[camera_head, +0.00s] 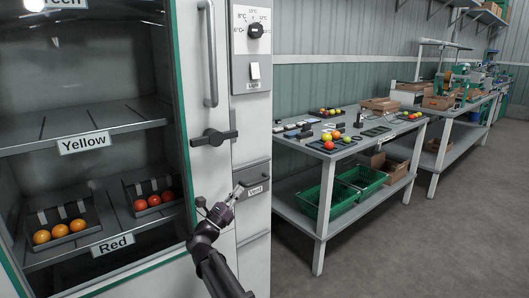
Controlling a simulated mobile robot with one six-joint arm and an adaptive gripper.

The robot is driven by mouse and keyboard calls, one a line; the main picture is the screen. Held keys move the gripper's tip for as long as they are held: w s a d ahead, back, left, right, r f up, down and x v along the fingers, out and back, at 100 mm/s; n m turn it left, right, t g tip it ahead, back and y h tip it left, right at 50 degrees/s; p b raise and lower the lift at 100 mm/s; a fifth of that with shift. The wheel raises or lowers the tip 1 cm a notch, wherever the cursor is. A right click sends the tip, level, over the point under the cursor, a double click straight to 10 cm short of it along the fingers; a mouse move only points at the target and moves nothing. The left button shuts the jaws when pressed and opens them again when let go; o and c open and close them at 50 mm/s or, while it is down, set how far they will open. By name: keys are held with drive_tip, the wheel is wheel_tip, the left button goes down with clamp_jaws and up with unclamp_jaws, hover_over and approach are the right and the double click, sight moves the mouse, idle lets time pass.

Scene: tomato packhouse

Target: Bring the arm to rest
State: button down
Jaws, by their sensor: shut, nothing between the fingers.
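My gripper (239,190) is at the end of my dark arm, which reaches up from the bottom centre. Its fingers are shut and empty. The fingertips point up and right, in front of the drawer-like panel labelled Vent (262,178) on the cabinet. I cannot tell whether they touch it.
The cabinet (222,275) stands open at left, with a yellow-labelled shelf (100,118) above a red-labelled one holding two trays of tomatoes. A vertical handle (211,60) and black latch (214,137) project nearby. A workbench (320,245) stands right; the floor (430,250) before it is clear.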

drive_tip(key=s+d+f+m+g+y, duration=0.2)
drive_tip(key=d+f+m+g, duration=0.5)
drive_tip(key=d, duration=0.5)
drive_tip(key=s+d+f+m+g+y, duration=0.2)
drive_tip(key=d+f+m+g, duration=0.4)
drive_tip(key=d+f, duration=0.55)
drive_tip(key=s+d+f+m+g+y, duration=0.5)
drive_tip(key=s+f+m+y, duration=0.6)
drive_tip(key=s+m, duration=0.15)
drive_tip(key=s+r+m+y+p, duration=0.1)
drive_tip(key=r+p, duration=1.5)
drive_tip(key=s+a+r+m+y+p, duration=0.1)
drive_tip(key=s+r+p, duration=0.1)
drive_tip(key=r+p, duration=1.5)
drive_tip(key=shift+s+m+y, duration=0.25)
drive_tip(key=shift+m+y, duration=0.05)
drive_tip(key=shift+m, duration=0.05)
drive_tip(key=shift+r, duration=0.1)
